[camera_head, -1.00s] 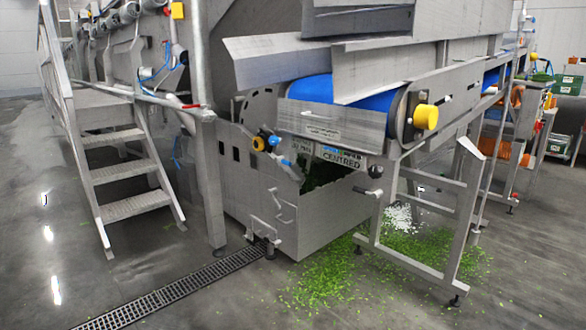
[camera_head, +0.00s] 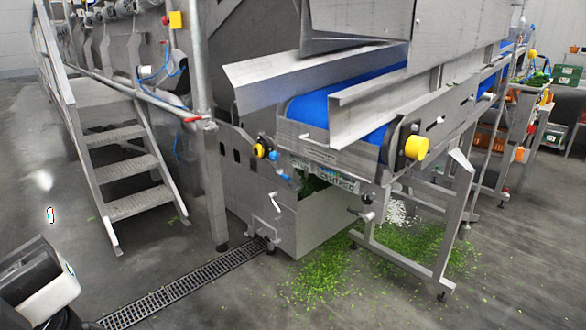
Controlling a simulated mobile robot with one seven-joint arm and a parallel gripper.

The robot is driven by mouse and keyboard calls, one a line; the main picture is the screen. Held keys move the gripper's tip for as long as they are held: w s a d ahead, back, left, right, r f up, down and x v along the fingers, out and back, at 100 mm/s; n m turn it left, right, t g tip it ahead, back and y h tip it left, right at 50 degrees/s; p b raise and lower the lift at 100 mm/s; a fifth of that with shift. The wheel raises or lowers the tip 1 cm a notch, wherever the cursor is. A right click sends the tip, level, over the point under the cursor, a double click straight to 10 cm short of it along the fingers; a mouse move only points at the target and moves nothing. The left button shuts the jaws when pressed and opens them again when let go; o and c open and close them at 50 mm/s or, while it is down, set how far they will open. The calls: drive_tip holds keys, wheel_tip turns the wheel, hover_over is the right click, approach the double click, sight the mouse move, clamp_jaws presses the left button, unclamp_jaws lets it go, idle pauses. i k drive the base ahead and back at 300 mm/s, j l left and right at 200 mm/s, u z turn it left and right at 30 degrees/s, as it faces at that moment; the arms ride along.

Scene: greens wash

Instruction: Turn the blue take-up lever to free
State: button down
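A small blue lever-like part (camera_head: 273,156) shows at the left end of the belt conveyor, beside a round yellow knob (camera_head: 260,151) on a dark mount. Another small blue piece (camera_head: 285,177) sits just below and to the right of it. Both are too small to tell which is the take-up lever or how it is set. My gripper is not in view; white and black parts at the lower left look like my arm.
A blue belt (camera_head: 310,108) runs in a steel frame with a yellow knob (camera_head: 415,147) at its side. Steel steps (camera_head: 135,175) stand left. A floor drain (camera_head: 190,285) crosses the front floor. Green scraps (camera_head: 320,275) lie under the conveyor. Open floor lies in front.

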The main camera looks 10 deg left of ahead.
sight(280, 172)
drive_tip(key=i+j+u, duration=0.15)
drive_tip(key=i+j, duration=0.15)
drive_tip(key=i, duration=0.4)
drive_tip(key=i+j+u, duration=0.15)
drive_tip(key=i, duration=0.55)
drive_tip(key=i+j+u, duration=0.15)
drive_tip(key=i, duration=0.55)
